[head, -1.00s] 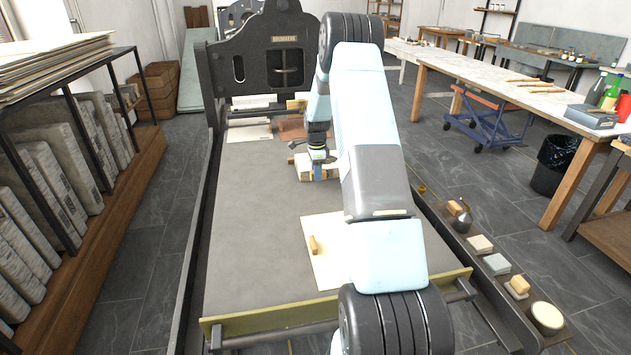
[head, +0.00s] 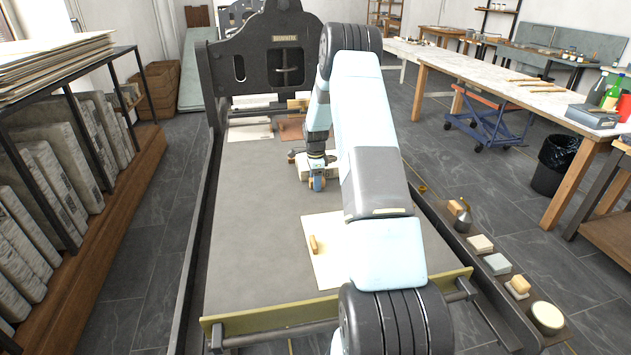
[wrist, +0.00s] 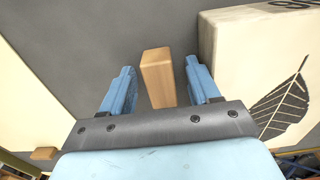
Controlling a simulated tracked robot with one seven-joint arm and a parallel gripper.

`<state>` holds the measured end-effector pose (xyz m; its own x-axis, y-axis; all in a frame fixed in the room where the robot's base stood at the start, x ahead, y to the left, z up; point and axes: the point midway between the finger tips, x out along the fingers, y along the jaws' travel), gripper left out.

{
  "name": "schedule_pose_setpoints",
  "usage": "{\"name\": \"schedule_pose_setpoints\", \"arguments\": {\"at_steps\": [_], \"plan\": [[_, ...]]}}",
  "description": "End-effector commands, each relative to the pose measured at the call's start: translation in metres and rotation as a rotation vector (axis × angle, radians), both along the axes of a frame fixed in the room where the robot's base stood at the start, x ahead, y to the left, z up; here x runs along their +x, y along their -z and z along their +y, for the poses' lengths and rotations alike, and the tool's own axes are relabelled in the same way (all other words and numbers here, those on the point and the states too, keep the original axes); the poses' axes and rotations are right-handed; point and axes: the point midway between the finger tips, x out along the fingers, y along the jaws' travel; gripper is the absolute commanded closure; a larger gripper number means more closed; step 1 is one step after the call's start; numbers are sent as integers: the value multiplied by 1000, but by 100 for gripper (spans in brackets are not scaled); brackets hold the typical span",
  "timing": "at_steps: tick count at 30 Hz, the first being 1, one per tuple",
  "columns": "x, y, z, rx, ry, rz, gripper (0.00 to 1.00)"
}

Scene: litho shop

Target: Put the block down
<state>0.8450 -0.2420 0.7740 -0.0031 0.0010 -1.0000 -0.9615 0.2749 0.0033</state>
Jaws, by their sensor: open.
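A small wooden block (wrist: 158,78) stands between the two fingers of my gripper (wrist: 160,88) in the wrist view. My gripper is open, with a gap showing on each side of the block. In the head view my gripper (head: 317,186) is low over the grey press bed (head: 258,220). I cannot make out the block there, where the gripper hides that spot. The block's base is not clearly visible, so I cannot tell whether it touches the bed.
A pale stone with a leaf print (wrist: 270,60) is close right of the right finger; it also shows in the head view (head: 304,170). A cream sheet (head: 335,265) with a small wooden piece (head: 314,243) lies nearer. The bed's left side is clear.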

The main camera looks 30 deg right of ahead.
Motion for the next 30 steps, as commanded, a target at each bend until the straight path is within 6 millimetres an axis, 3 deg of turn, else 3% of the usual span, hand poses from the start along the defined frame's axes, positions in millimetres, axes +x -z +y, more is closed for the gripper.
{"name": "schedule_pose_setpoints", "arguments": {"at_steps": [5,10,24,30], "plan": [[0,-1,-1,0,1,0,39],[0,-14,-1,-2,1,-2,39],[1,-98,-1,-2,1,-3,39],[1,-117,-1,-1,0,-1,39]]}}
